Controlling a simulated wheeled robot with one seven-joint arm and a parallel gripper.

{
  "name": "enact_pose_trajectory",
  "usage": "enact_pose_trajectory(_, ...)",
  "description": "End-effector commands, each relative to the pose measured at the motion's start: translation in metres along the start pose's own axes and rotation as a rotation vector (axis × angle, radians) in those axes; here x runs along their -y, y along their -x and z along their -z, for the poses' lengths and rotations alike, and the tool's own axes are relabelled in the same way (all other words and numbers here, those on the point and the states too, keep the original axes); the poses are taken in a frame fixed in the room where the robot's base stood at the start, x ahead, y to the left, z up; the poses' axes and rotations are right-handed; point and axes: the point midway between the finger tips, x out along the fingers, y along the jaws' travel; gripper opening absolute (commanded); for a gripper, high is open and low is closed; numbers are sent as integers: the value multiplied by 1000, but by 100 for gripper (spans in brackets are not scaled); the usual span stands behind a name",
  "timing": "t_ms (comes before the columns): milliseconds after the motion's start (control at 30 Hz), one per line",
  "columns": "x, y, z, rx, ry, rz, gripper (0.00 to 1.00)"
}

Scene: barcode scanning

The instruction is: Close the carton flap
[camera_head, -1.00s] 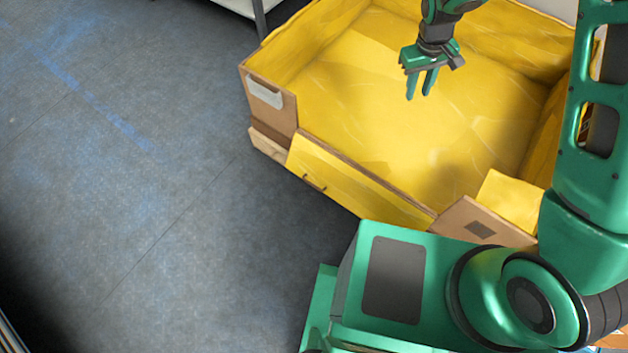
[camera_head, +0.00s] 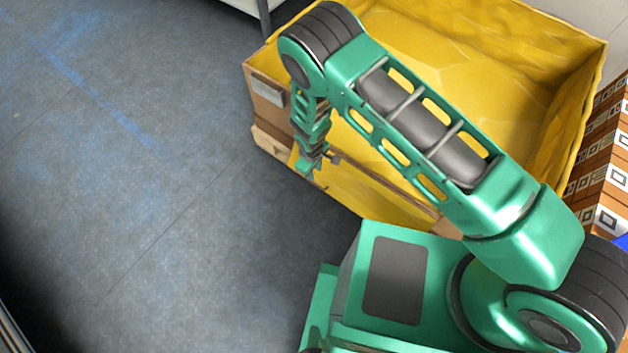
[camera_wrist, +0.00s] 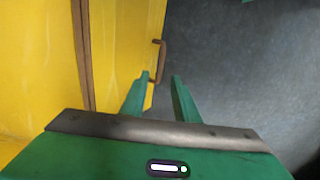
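The large carton (camera_head: 268,113) has a yellow inside and stands open. Its front flap (camera_head: 348,193) hangs down on the outer side, yellow face outward; the flap also fills the left of the wrist view (camera_wrist: 125,50). A brown handle (camera_wrist: 160,55) sticks out from the flap. My gripper (camera_head: 310,172) is low at the left part of the flap. In the wrist view my gripper (camera_wrist: 161,77) has its fingers apart, and the handle shows beside the left fingertip and partly between the fingers. I see no contact clearly. My arm hides part of the carton's inside and front edge.
Bare grey floor (camera_head: 130,180) lies open to the left of the carton. Stacked brown boxes with printed labels (camera_head: 603,185) stand at the right. A shelf leg (camera_head: 264,20) stands behind the carton's back left corner.

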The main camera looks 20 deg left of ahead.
Motion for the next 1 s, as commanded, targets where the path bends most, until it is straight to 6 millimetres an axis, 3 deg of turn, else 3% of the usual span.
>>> enact_pose_trajectory(600, 0, -87, 0, 1, 1, 0, 28)
enact_pose_trajectory(800, 0, -102, 0, 1, 1, 0, 28)
enact_pose_trajectory(1000, 0, -105, 0, 0, 1, 0, 28)
